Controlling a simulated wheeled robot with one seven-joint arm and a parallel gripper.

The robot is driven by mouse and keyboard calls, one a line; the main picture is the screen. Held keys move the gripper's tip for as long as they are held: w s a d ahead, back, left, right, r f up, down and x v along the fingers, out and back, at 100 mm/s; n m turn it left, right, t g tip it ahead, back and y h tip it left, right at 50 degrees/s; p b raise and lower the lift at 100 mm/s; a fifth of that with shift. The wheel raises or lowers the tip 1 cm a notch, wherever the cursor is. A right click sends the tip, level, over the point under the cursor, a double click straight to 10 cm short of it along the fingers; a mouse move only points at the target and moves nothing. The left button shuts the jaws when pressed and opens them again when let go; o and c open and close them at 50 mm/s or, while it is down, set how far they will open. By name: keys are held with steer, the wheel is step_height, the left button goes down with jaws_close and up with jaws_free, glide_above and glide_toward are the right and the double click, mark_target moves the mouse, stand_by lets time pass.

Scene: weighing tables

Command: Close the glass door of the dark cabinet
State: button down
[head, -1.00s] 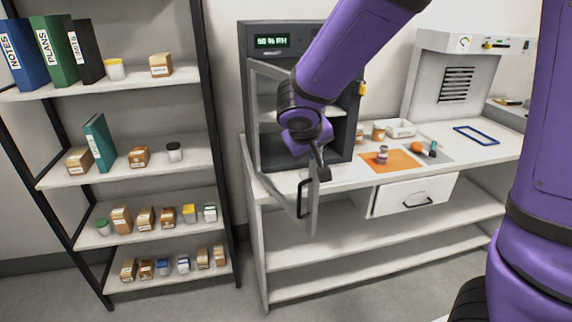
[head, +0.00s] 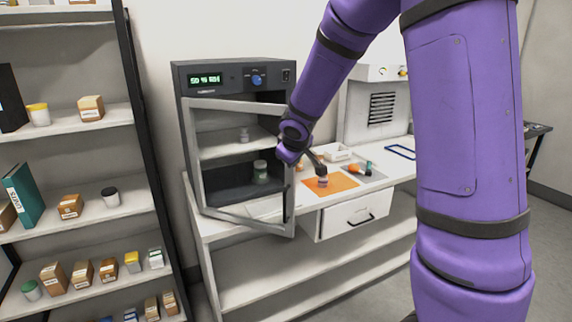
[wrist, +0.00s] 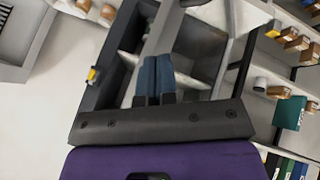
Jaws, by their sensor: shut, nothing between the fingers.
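The dark cabinet (head: 188,78) stands at the left end of the white counter, with a lit display and a blue knob on top. Its glass door (head: 258,222) is hinged on the left and stands partly open, swung out over the counter's front edge. A dark handle (head: 286,202) sits near the door's free edge.
Jars stand inside the cabinet. An orange mat (head: 342,184) with a small jar lies on the counter right of the cabinet. A closed drawer (head: 345,214) is below. A shelf rack (head: 118,120) with boxes and binders stands left.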

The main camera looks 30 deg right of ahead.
steer(key=w+d+n+y, duration=0.2)
steer(key=w+d+n, duration=0.2)
steer(key=w+d, duration=0.4)
steer(key=w+d+n+y, duration=0.2)
steer(key=w+d, duration=0.6)
steer(key=w, duration=0.8)
steer(key=shift+w+d+n+y, duration=0.2)
steer(key=shift+n+y, duration=0.2)
steer(key=shift+n, duration=0.5)
steer(key=shift+s+a, duration=0.1)
steer(key=shift+s, duration=0.05)
